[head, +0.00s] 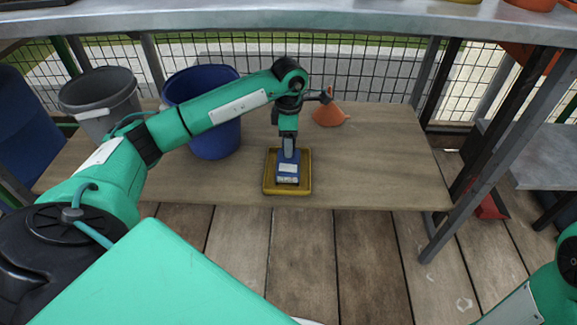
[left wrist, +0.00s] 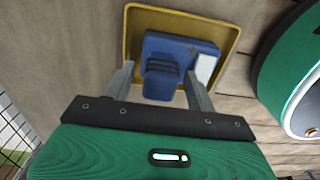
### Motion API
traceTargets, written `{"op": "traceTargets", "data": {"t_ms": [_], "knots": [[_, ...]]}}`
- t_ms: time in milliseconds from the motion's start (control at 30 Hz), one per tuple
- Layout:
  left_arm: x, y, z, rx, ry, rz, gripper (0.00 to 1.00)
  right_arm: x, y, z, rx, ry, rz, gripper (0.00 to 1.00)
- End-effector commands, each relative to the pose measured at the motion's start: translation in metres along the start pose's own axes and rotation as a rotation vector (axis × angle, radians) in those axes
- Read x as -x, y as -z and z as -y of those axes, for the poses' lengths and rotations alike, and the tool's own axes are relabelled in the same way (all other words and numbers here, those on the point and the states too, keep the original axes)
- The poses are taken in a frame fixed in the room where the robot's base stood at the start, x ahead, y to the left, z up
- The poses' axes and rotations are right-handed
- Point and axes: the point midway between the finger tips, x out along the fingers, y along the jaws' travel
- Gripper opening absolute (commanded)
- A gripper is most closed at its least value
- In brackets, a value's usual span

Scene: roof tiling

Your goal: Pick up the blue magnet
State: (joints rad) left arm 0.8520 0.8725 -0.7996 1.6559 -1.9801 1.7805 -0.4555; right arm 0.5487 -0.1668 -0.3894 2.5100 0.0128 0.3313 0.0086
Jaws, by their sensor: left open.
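The blue magnet (head: 288,170) lies in a shallow yellow tray (head: 272,189) on the low wooden shelf. It has a raised blue grip and a pale label, which also show in the left wrist view (left wrist: 178,50). My left gripper (head: 289,147) is directly above the magnet, pointing down. In the left wrist view its fingers (left wrist: 160,88) are open, one on each side of the raised grip; whether they touch it I cannot tell. Part of my right arm shows at the lower right of the head view, but its gripper is out of view.
A blue bucket (head: 215,135) and a grey bucket (head: 100,97) stand left of the tray, behind my left arm. An orange funnel (head: 329,115) stands behind the tray to the right. A metal-edged table (head: 300,18) overhangs the shelf. The shelf right of the tray is clear.

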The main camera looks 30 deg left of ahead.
Motion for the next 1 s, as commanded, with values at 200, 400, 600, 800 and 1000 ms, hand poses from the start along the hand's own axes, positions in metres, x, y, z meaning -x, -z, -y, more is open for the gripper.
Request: {"op": "traceTargets", "data": {"t_ms": [200,400,600,800,1000], "knots": [[-0.0206,0.0003,0.0003,0.0,0.001,0.0,0.56,0.0097,0.0044,0.0024,-0.001,-0.004,-0.006,0.0],[-0.0202,0.0004,0.0002,0.0,0.0,0.0,0.56,0.0086,0.0042,0.0026,0.0,-0.004,-0.006,0.0],[-0.0202,0.0005,0.0003,0.0,0.0,0.0,0.29,0.0086,0.0043,0.0027,-0.001,-0.004,-0.007,0.0],[-0.0195,0.0004,0.0001,0.0,-0.001,0.001,0.0,0.0085,0.0043,0.0027,-0.001,-0.004,-0.007,0.0],[-0.0181,0.0004,0.0001,0.0,-0.001,0.001,0.0,0.0076,0.004,0.0026,-0.001,-0.004,-0.007,0.0]]}}
